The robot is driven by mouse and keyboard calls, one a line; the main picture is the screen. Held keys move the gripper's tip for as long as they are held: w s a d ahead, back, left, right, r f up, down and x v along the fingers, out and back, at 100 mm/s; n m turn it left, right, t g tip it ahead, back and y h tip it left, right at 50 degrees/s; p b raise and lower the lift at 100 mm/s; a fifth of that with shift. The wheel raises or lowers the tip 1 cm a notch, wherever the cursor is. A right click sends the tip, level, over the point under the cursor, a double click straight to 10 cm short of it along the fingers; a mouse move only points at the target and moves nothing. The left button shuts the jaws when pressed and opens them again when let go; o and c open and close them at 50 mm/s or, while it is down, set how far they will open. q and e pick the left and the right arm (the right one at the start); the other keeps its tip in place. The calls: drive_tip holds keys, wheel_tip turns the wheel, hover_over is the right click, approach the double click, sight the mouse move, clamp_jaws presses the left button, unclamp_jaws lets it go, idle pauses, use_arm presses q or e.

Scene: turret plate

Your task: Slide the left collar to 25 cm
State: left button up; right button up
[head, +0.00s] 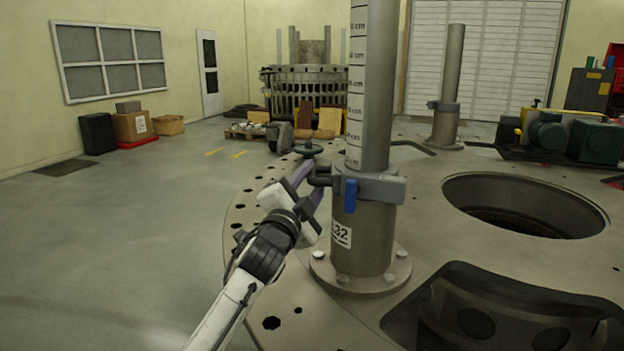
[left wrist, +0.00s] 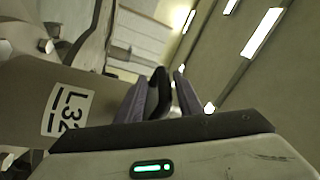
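The left collar (head: 382,188) is a grey clamp ring around the left post, at the top of its thick lower sleeve (head: 372,240). A blue lever (head: 350,196) hangs at its front, and a dark handle (head: 320,180) sticks out to the left. The post's scale (head: 355,110) has cm marks, too blurred to read fully. My left gripper (head: 313,180) is at the handle, its purple fingers apart. In the left wrist view the dark handle (left wrist: 158,92) shows between the fingers, with a slim gap at the right one. My right gripper is out of view.
The sleeve carries an L32 label (head: 341,234) and stands on a bolted flange. A second post with a collar (head: 445,108) stands behind right. The turret plate (head: 450,230) has a round opening and a dark recess.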

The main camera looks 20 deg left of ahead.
use_arm(q)
drive_tip(key=shift+s, duration=0.1)
drive_tip(key=shift+s+f, duration=0.1)
drive_tip(key=shift+s, duration=0.3)
drive_tip(key=v, duration=0.9)
drive_tip(key=shift+s, duration=0.15)
